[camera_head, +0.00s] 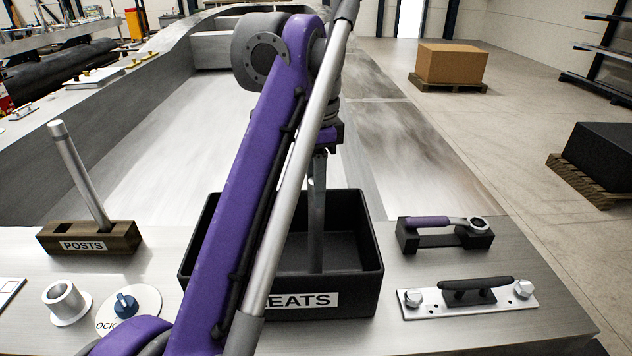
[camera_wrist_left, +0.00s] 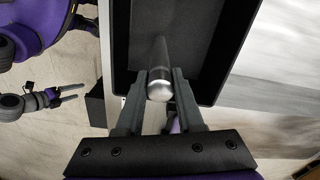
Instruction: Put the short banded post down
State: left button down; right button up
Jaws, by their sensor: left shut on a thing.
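The post hangs upright inside the black bin (camera_head: 365,285) labelled "...EATS", whose label my arm partly covers. I cannot tell whether its lower end touches the bin floor. In the left wrist view, the post's round silver end (camera_wrist_left: 160,90) sits between the fingers of my left gripper (camera_wrist_left: 158,100). My right gripper (camera_wrist_left: 70,93) shows at the left of that view, its two fingers apart and empty.
A wooden block labelled POSTS (camera_head: 90,240) holds a taller, tilted post (camera_head: 80,175). A ring fitting (camera_head: 66,302) and a blue-knobbed disc (camera_head: 128,308) lie left of the bin. A wrench on a black rest (camera_head: 445,235) and a cleat plate (camera_head: 467,297) lie right.

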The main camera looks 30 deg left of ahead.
pick_arm(q)
jog(key=c, duration=0.5)
grip_release()
jog(key=shift+w+f, duration=0.1)
jog(key=shift+w, duration=0.05)
pick_arm(e)
jog(key=shift+w, duration=0.1)
pick_arm(q)
jog(key=shift+r, duration=0.45)
notch_tip(320, 180, up, 6)
jog(key=p, duration=0.2)
jog(key=shift+r+p, duration=0.25)
jog(key=shift+p, duration=0.15)
jog(key=shift+w+r, duration=0.35)
jog(key=shift+r, duration=0.05)
jog(key=shift+s+r, duration=0.3)
jog(key=shift+s, duration=0.25)
jog(key=shift+w, duration=0.15)
pick_arm(e)
jog(key=shift+t, duration=0.3)
jog(key=w+r, duration=0.1)
jog(key=r, duration=0.1)
jog(key=w+r, duration=0.1)
jog(key=r, duration=0.1)
jog(key=shift+w+r, duration=0.1)
jog(key=shift+w, duration=0.1)
